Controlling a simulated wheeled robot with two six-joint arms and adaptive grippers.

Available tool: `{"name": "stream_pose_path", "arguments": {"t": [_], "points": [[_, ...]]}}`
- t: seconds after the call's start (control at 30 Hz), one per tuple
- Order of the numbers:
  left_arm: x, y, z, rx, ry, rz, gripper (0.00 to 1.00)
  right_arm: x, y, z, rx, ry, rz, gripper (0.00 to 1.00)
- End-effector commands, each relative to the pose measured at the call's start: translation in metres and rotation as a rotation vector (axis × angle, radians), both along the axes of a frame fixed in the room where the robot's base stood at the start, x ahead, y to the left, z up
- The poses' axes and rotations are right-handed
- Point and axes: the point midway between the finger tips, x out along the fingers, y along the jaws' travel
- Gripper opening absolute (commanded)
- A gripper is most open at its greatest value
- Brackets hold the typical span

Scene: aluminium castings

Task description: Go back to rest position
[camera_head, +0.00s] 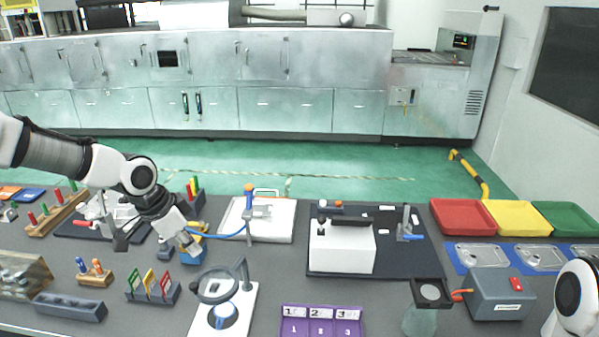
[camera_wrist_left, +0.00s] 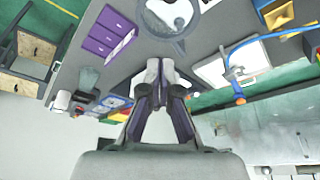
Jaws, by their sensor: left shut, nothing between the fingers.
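My left arm comes in from the left in the head view. Its gripper (camera_head: 190,244) is shut and empty above the table, beside a small blue and yellow object (camera_head: 193,252). I cannot tell from this view whether they touch. In the left wrist view the two fingers (camera_wrist_left: 160,70) are together with nothing between them. A white and black joint of my right arm shows at the lower right edge of the head view. The right gripper is out of view.
Near the left gripper stand a ring magnifier (camera_head: 217,285), a card holder (camera_head: 152,287) and a blue-handled fixture (camera_head: 249,205). A purple box (camera_head: 320,321) is at the front. A white block (camera_head: 342,248) and red tray (camera_head: 462,217) are farther right.

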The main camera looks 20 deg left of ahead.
Motion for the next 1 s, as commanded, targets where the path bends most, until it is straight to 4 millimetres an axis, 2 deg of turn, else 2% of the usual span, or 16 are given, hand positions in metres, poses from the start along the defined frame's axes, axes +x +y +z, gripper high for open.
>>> {"name": "stream_pose_path", "arguments": {"t": [0.07,0.13,0.17,0.27,0.3,0.37,0.4,0.5,0.6,0.7,0.8,0.87,1.0], "points": [[-0.001,0.0,-0.004,0.0,0.007,0.0,0.0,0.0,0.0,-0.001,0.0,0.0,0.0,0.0],[-0.005,0.0,-0.022,0.004,0.041,-0.002,0.0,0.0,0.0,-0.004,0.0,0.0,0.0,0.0],[-0.007,-0.001,-0.035,0.012,0.068,-0.006,0.0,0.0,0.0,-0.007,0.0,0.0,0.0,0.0],[-0.029,-0.007,-0.099,0.069,0.215,-0.041,0.0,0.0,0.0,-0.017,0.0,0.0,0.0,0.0],[-0.045,-0.014,-0.129,0.093,0.294,-0.064,0.0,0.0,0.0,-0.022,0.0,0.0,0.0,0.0],[-0.076,-0.027,-0.174,0.115,0.418,-0.093,0.0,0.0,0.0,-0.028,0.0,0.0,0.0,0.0],[-0.097,-0.039,-0.202,0.121,0.488,-0.105,0.0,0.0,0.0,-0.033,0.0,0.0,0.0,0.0],[-0.151,-0.07,-0.264,0.115,0.621,-0.095,0.0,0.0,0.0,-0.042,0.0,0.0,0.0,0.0],[-0.203,-0.099,-0.313,0.104,0.706,-0.039,0.0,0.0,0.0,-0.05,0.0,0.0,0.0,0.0],[-0.253,-0.124,-0.351,0.104,0.756,0.053,0.0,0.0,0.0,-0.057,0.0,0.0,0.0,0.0],[-0.294,-0.142,-0.377,0.121,0.741,0.199,0.0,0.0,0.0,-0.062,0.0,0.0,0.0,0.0],[-0.301,-0.146,-0.383,0.129,0.688,0.295,0.0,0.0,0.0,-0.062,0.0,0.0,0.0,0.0],[-0.276,-0.141,-0.382,0.12,0.493,0.51,0.0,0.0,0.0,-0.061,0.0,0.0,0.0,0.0]]}}
